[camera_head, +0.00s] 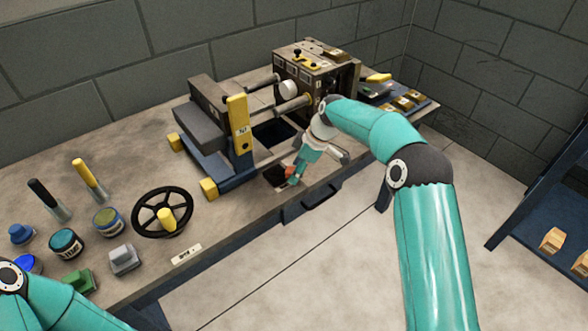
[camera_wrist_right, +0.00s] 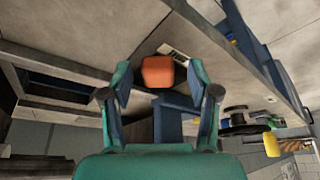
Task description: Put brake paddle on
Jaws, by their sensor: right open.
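An orange-tipped paddle (camera_head: 290,170) stands by a small dark opening near the bench's front edge, partly hidden by my right gripper. In the right wrist view its orange block (camera_wrist_right: 157,71) sits between the fingers, with a blue bar (camera_wrist_right: 172,122) behind it. My right gripper (camera_head: 296,176) is open, its fingers on either side of the orange block, with gaps showing. I cannot tell from its look alone whether this is the brake paddle. My left arm enters at the lower left of the head view; its gripper is out of frame.
A machine with a yellow lever (camera_head: 238,124) and a control box (camera_head: 316,70) stand at the back of the bench. A blue shelf (camera_head: 560,200) stands right.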

